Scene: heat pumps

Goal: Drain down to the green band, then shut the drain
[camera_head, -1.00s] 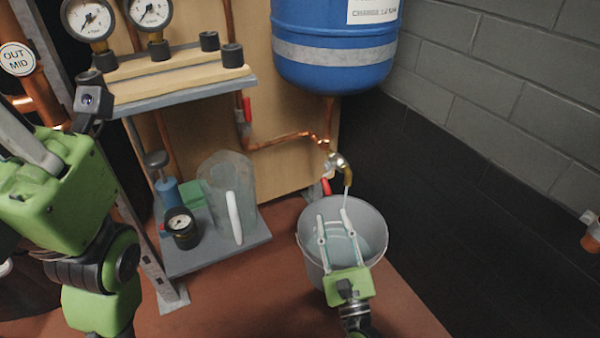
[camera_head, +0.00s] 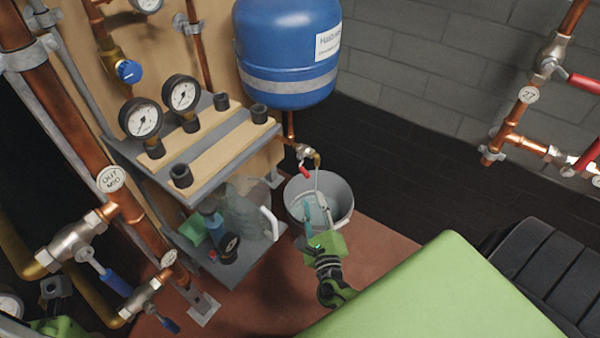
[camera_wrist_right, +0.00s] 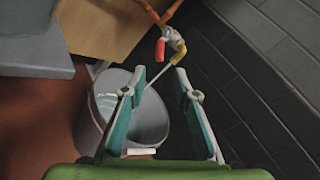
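The drain tap (camera_head: 304,152) sits on a copper pipe below the blue vessel (camera_head: 288,55). Its red lever (camera_head: 305,172) points down, and it also shows in the wrist view (camera_wrist_right: 160,48). A thin stream (camera_head: 317,181) runs from the brass spout (camera_wrist_right: 179,52) into the grey bucket (camera_head: 338,206), which holds some water. My right gripper (camera_head: 314,203) is over the bucket, below the tap, with fingers apart and empty (camera_wrist_right: 161,84). Two dial gauges (camera_head: 141,119) (camera_head: 181,93) stand on the shelf; their bands are too small to read.
A clear jug (camera_head: 249,210) with a white handle and a small gauge (camera_head: 228,246) stand on a low grey platform left of the bucket. Copper pipes with blue-handled valves (camera_head: 110,279) fill the left. Red-handled pipework (camera_head: 555,65) is at right.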

